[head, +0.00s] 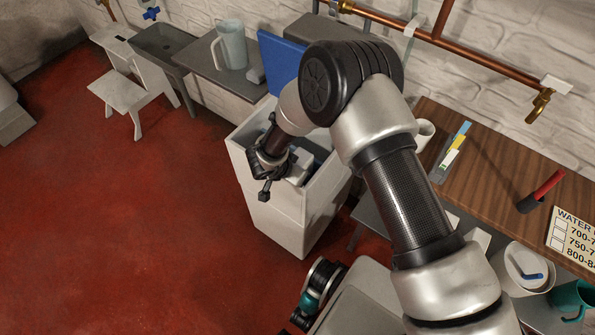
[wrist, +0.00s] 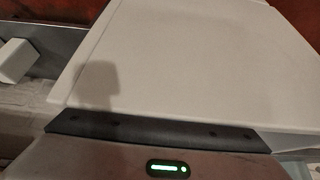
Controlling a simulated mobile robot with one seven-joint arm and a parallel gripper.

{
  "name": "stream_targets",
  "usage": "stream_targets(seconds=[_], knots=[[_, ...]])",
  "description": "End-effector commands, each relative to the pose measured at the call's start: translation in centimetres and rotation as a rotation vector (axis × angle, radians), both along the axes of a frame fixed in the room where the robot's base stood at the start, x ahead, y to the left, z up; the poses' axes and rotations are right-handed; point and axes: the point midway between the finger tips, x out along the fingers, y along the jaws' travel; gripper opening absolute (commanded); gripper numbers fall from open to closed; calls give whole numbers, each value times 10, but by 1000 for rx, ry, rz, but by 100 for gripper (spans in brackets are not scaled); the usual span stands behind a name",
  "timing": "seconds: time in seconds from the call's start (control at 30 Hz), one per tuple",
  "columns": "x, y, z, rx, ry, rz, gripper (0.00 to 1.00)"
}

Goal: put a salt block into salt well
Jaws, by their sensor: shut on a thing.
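A tall white bin (head: 285,218), which looks like the salt well, stands on the red floor with its top open and something blue inside. My gripper (head: 268,185) is at the bin's opening, pointing down near its front left rim. My gripper is shut on a pale block, seemingly the salt block (head: 301,166), which shows beside it within the opening. In the wrist view a large, flat white face (wrist: 180,70), apparently the salt block very close up, fills most of the picture. The fingertips are hidden there, and I cannot tell how deep the block sits.
A blue panel (head: 281,62) stands upright behind the bin. A wooden counter (head: 480,160) is at right. The red floor at left is free around a white stool (head: 125,92).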

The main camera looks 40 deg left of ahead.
Motion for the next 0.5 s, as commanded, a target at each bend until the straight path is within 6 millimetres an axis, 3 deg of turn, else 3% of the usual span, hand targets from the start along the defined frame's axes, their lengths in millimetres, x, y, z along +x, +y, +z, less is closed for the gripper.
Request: stream_targets(seconds=[0.03, 0.27, 0.3, 0.4, 0.5], knots=[[-7, -2, -9, -2, 17, -3, 0], [-8, -3, -10, -2, 18, -3, 0], [-8, -3, -10, -2, 18, -3, 50], [-8, -3, -10, -2, 18, -3, 66], [-9, -3, -10, -2, 19, -3, 66]])
